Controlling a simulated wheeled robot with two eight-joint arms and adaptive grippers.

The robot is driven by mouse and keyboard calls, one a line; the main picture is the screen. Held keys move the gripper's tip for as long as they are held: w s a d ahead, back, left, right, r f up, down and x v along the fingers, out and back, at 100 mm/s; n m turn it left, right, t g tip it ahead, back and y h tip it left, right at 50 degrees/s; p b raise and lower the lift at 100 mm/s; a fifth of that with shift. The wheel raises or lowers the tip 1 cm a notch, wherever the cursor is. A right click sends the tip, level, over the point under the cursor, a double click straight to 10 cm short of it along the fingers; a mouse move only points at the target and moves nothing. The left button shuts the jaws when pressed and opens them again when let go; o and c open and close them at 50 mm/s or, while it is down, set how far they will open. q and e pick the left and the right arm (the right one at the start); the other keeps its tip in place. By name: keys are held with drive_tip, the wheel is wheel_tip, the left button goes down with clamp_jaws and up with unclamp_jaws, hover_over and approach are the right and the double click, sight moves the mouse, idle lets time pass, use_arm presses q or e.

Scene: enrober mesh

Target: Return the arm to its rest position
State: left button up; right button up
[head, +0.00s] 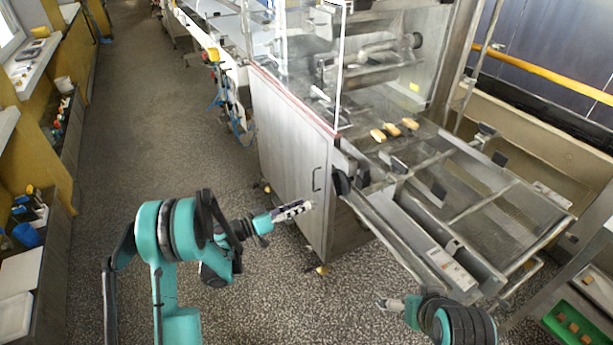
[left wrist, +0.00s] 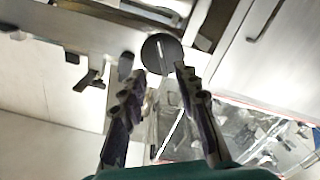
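My left arm reaches in from the left in the head view, teal and black. Its gripper (head: 301,208) hangs over the floor, in front of the grey cabinet door and apart from it as far as I can tell. In the left wrist view the gripper (left wrist: 158,70) has its two fingers spread, with nothing held between them. My right gripper (head: 384,303) shows small at the lower right, beside the machine frame. Its fingers are too small to read, and no held thing is visible there.
The enrober machine's steel cabinet (head: 290,150) and mesh frame (head: 480,195) stand close to the right. Several bars (head: 393,129) lie on the mesh. A green tray (head: 578,328) is at lower right. Shelving (head: 52,235) lines the left. The speckled floor (head: 170,110) between is clear.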

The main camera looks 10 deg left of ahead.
use_arm(q)
drive_tip(key=s+d+r+n+g+y, duration=0.25)
drive_tip(key=s+r+y, duration=0.35)
drive_tip(key=s+r, duration=0.3)
drive_tip(key=s+a+n+y, duration=0.1)
drive_tip(key=s+a+y, duration=0.3)
drive_tip(key=s, duration=0.6)
drive_tip(key=s+a+f+n+y, duration=0.1)
drive_tip(key=s+a+y, duration=0.3)
drive_tip(key=s, duration=0.7)
drive_tip(key=shift+s+a+f+g+y, duration=0.2)
drive_tip(key=shift+s+a+g+y, duration=0.1)
drive_tip(key=shift+a+g, duration=0.25)
drive_tip(key=shift+a, duration=0.1)
